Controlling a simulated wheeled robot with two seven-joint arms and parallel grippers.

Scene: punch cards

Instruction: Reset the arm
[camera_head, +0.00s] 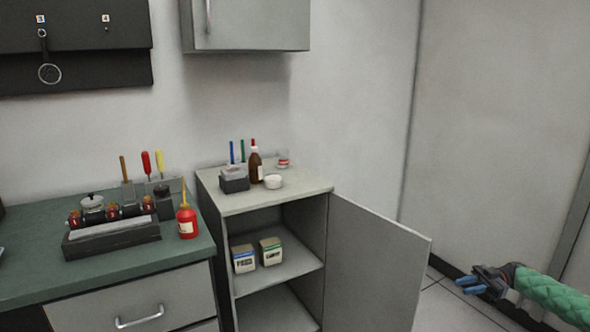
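My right arm comes in at the lower right in a green padded sleeve. Its gripper (463,286) has blue fingertips that point left, with a small gap between them. Nothing shows between the fingers. It is over the tiled floor, to the right of the open cabinet door (375,265), apart from the furniture. My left arm and gripper are not in view.
A small cabinet (243,204) stands open, with two small boxes (257,255) on its shelf and bottles and pens on top. A green-topped bench (30,265) at left holds a red oil can (187,223) and a dark rack. Tiled floor at lower right is free.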

